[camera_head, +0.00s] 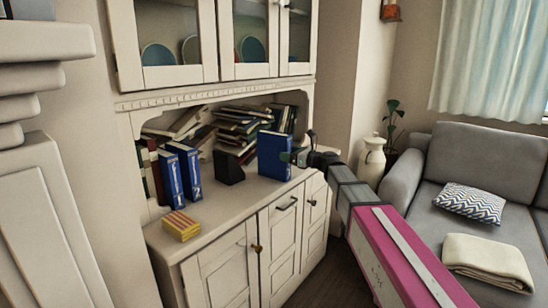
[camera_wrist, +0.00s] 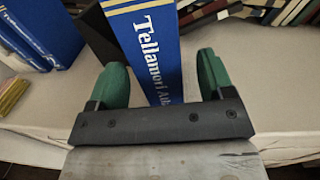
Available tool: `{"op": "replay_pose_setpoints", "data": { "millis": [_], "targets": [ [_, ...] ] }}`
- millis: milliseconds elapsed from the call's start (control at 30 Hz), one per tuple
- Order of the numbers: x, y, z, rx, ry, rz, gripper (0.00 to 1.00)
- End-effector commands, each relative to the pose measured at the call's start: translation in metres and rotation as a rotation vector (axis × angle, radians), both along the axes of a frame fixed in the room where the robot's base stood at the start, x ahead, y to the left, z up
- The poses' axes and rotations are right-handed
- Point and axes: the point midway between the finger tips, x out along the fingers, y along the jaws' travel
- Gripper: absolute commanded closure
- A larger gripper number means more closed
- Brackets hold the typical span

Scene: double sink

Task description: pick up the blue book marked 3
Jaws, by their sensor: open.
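A blue book (camera_head: 273,156) stands upright near the front of the cabinet counter. In the wrist view its blue spine (camera_wrist: 160,50), with white lettering and gold bands, lies between my gripper's green fingers (camera_wrist: 162,70). Gaps show on both sides, so my gripper is open around the spine and not clamped on it. In the head view my gripper (camera_head: 298,157) is at the book's right edge. No number 3 is visible on this book. Two other blue books, marked 1 (camera_head: 172,178) and 2 (camera_head: 187,171), stand to the left.
A black bookend-like block (camera_head: 228,168) stands between the blue books. Piled books (camera_head: 235,127) fill the niche behind. A small yellow-and-red striped object (camera_head: 181,226) lies at the counter's front left. The counter (camera_head: 225,206) is bare in front of the black block.

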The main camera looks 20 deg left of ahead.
Motion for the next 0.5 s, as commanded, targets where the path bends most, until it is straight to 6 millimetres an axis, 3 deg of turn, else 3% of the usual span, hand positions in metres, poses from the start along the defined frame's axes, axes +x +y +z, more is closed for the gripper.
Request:
{"op": "replay_pose_setpoints", "data": {
  "millis": [233,500],
  "targets": [
    [0.011,0.034,-0.001,0.000,0.000,0.001,0.26],
    [0.012,0.039,-0.001,0.000,-0.001,0.000,0.26]
  ]
}}
